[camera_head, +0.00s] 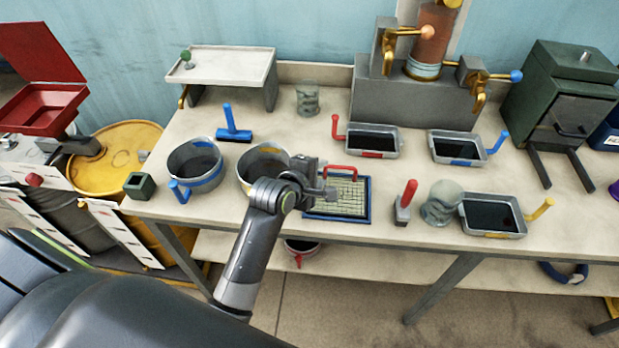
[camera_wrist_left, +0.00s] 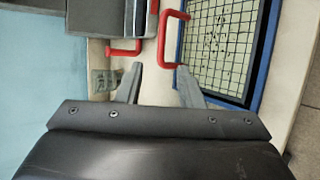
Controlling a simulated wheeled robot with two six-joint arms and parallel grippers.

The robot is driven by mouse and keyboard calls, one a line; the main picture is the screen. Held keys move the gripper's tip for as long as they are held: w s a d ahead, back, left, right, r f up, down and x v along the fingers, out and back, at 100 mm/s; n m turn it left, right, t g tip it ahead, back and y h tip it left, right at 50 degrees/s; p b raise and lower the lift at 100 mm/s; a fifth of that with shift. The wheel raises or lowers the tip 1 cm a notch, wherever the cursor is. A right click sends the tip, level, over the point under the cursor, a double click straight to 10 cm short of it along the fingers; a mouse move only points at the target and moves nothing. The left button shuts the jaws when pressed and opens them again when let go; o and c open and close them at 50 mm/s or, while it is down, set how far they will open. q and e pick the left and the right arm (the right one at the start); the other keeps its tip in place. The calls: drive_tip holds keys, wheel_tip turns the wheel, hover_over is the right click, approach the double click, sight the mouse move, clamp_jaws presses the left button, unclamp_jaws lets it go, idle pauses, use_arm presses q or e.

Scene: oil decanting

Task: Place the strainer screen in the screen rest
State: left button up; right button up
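The strainer screen (camera_head: 338,196) is a pale grid with a red handle at its back edge. It lies flat at the front middle of the table within a blue border; I cannot tell whether this border belongs to the screen or to the screen rest. The grid also fills the upper right of the left wrist view (camera_wrist_left: 218,40). My left gripper (camera_head: 326,190) is above the screen's left side. In the left wrist view its two fingers (camera_wrist_left: 159,72) are apart and empty, with the red handle just beyond the tips. My right gripper is out of view.
A pot (camera_head: 258,165) stands left of the screen, partly behind my wrist; a blue-handled pot (camera_head: 197,168) is farther left. A red-handled tray (camera_head: 373,140) is behind the screen. A red-handled tool (camera_head: 404,203) and a grey jar (camera_head: 441,203) stand to the right.

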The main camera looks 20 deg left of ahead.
use_arm(q)
drive_tip(key=v, duration=0.5)
drive_tip(key=shift+s, duration=0.1)
idle(0.4)
